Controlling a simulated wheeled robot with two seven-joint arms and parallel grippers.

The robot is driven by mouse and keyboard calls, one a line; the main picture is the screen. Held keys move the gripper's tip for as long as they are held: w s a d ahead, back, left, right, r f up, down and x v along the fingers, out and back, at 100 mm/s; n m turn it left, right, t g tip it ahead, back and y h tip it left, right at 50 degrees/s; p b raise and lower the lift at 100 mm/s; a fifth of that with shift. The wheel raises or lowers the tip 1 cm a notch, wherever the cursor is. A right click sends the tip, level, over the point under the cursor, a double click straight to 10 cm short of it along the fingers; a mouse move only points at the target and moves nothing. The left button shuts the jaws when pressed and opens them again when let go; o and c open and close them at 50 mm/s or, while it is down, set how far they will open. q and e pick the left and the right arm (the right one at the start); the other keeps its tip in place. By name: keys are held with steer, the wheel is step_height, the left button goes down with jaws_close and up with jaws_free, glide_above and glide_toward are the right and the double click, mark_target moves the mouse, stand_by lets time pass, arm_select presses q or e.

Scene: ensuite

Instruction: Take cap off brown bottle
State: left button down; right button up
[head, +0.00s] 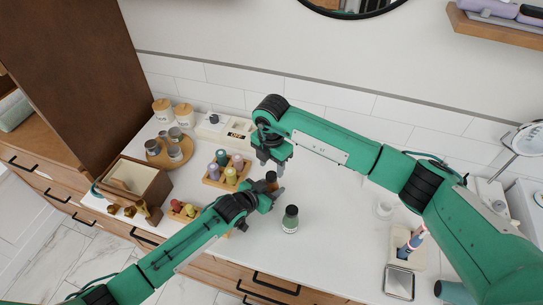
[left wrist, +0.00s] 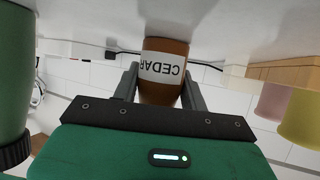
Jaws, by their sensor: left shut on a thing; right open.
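In the left wrist view the brown bottle (left wrist: 164,66) appears upside down, with a white CEDAR label. My left gripper (head: 275,194) is shut on its body, one finger on each side; the fingers also show in the left wrist view (left wrist: 164,90). The gripper body hides the bottle's top there. My right gripper (head: 271,165) is open and points down just above the bottle top. I cannot tell whether it touches the cap.
A green bottle (head: 290,219) with a dark cap stands close to the right of my left gripper. Wooden racks of coloured bottles (head: 227,176) and a brown box (head: 133,184) are to the left.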

mark_target(271, 175)
steer(key=shift+f, duration=2)
